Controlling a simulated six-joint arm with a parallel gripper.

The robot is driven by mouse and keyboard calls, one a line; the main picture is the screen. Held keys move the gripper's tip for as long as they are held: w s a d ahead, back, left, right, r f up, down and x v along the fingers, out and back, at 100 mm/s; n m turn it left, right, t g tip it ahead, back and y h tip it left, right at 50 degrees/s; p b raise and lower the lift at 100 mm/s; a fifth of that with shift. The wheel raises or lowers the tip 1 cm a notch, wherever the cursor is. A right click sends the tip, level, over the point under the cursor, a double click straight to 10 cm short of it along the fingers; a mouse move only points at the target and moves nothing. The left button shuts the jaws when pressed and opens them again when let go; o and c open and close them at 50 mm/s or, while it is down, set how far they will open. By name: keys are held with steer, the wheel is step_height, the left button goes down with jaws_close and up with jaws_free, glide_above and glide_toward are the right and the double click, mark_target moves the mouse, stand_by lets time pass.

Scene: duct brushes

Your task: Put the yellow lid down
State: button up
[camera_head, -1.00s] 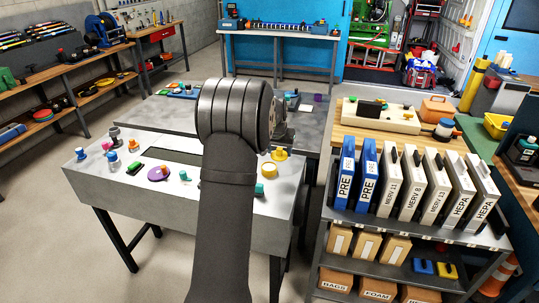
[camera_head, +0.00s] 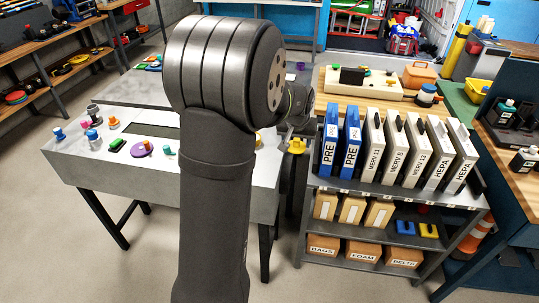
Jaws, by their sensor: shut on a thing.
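The yellow lid (camera_head: 296,147) hangs under my gripper (camera_head: 297,133), just right of the pale work table's right edge and in front of the filter rack. My gripper is small in the view and partly hidden by my own arm. It is shut on the lid, holding it from above. The lid looks roughly level, with a knob on top. What lies directly below it is hard to judge from this angle.
The pale table (camera_head: 75,155) carries several small coloured brushes and a purple disc (camera_head: 142,149) left of my arm. The filter rack (camera_head: 398,190), with a blue PRE filter (camera_head: 329,140), stands close to the right.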

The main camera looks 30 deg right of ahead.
glide_above(270, 157)
steer(key=f, duration=0.4)
steer(key=s+f, duration=0.1)
steer(key=f, duration=0.1)
steer(key=shift+a+f, duration=0.2)
steer(key=shift+a, duration=0.2)
steer(key=shift+w+f, duration=0.1)
steer(key=shift+f, duration=1.9)
steer(key=shift+f, duration=0.1)
steer(key=o, duration=1)
steer(key=v, duration=1.2)
